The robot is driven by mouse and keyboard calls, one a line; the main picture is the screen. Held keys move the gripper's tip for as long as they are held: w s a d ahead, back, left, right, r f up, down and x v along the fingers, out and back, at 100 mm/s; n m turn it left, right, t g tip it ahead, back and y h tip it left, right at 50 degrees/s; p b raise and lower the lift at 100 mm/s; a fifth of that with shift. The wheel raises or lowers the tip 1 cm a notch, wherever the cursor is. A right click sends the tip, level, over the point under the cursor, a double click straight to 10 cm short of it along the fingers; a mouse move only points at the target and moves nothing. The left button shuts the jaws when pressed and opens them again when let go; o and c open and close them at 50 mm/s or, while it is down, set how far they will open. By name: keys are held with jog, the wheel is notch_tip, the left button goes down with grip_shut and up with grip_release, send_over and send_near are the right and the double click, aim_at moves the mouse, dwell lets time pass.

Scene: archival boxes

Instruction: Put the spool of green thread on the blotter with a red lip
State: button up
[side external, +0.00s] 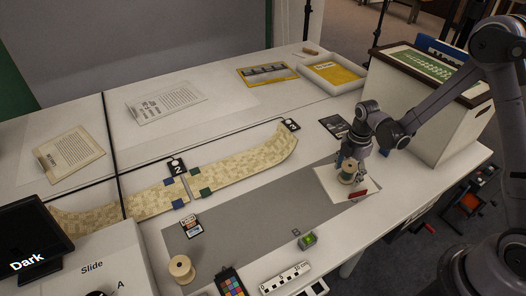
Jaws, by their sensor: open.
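The spool of green thread (347,177) stands upright on a pale, flat blotter (329,186) on the right part of the grey mat. A short red strip (359,193) shows near the blotter's front right edge. My gripper (349,168) is right above the spool, pointing down, with its jaws open. Its fingers reach down around the spool's upper part and partly hide it. I cannot tell whether the fingers touch it.
A small green-topped item (307,240), a scale bar (285,279) and a colour chart (230,281) lie along the front. A large white box (407,98) stands behind my gripper. The grey mat's middle (255,212) is clear.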

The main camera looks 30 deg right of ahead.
aim_at(350, 166)
notch_tip(350, 166, up, 12)
jog(key=shift+f, duration=0.15)
jog(key=s+a+r+m+t, duration=0.3)
jog(key=s+r+m, duration=0.2)
jog(key=m, duration=0.4)
jog(key=s+a+r+m+t, duration=0.3)
jog(key=s+r+m, duration=0.3)
jog(key=m, duration=0.3)
jog(key=shift+s+r+t, duration=0.15)
jog(key=shift+s+t, duration=0.25)
jog(key=shift+t, duration=0.2)
